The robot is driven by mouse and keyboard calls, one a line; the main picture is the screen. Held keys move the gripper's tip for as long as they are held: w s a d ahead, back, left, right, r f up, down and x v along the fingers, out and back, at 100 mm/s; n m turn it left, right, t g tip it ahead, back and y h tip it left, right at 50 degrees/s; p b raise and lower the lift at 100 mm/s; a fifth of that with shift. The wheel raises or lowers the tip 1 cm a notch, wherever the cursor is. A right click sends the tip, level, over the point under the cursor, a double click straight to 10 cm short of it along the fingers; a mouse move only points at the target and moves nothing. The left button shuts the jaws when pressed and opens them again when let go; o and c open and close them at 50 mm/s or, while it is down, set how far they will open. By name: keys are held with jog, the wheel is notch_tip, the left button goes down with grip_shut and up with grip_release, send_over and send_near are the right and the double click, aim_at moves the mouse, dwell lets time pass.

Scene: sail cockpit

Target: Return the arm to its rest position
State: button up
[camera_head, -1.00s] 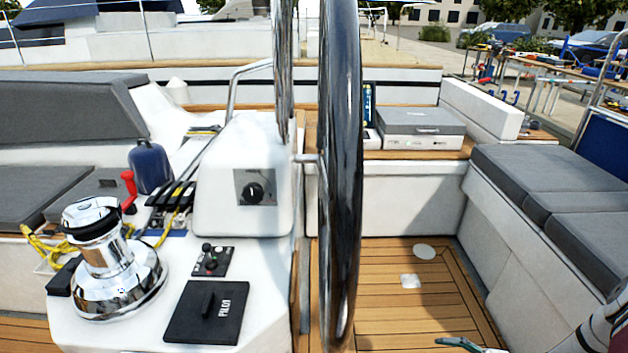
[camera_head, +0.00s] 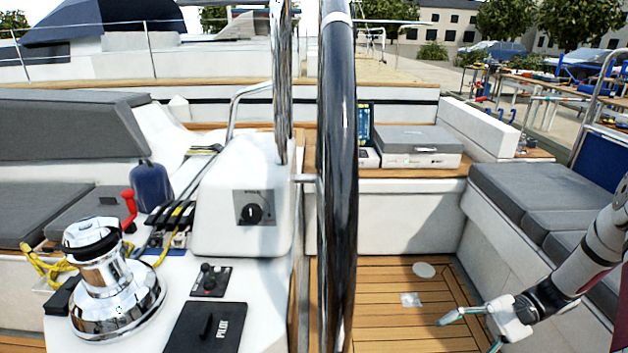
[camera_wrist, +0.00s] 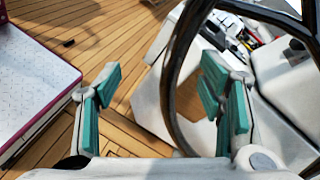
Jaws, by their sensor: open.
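My gripper (camera_head: 466,331) is at the lower right of the head view, above the teak floor (camera_head: 385,300) and to the right of the steering wheel (camera_head: 338,180). It also shows in the wrist view (camera_wrist: 166,100), with its green-padded fingers wide apart. Nothing is between the pads. My arm comes in from the right edge, over the grey seat cushions (camera_head: 535,185). In the wrist view the dark wheel rim (camera_wrist: 178,70) passes behind the fingers, beyond them; I cannot tell the distance.
A chrome winch (camera_head: 105,270) and the white pedestal (camera_head: 238,205) stand left of the wheel. A grey-lidded box (camera_head: 415,145) sits on the far ledge. A white panel with a magenta edge (camera_wrist: 35,75) lies left in the wrist view. The teak floor is mostly clear.

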jog(key=s+a+r+n+h+p, duration=0.1)
jog(key=s+a+r+n+h, duration=0.15)
jog(key=r, duration=0.45)
jog(key=s+a+r+n+h, duration=0.1)
jog(key=s+a+r+h, duration=0.1)
jog(key=r+h, duration=0.35)
jog(key=s+a+r+n+h+p, duration=0.1)
jog(key=s+a+r+n, duration=0.1)
jog(key=r, duration=0.7)
jog(key=s+a+r+n+t+h+p, duration=0.1)
jog(key=s+r+n+t+h, duration=0.1)
jog(key=s+r, duration=0.3)
jog(key=s+a+r+n+t+h+p, duration=0.1)
jog(key=s+a+r+n+t+h, duration=0.1)
jog(key=s+r+t, duration=0.3)
jog(key=s+h, duration=0.1)
jog(key=s, duration=0.1)
jog(key=shift+s+a, duration=0.25)
jog(key=shift+s, duration=0.1)
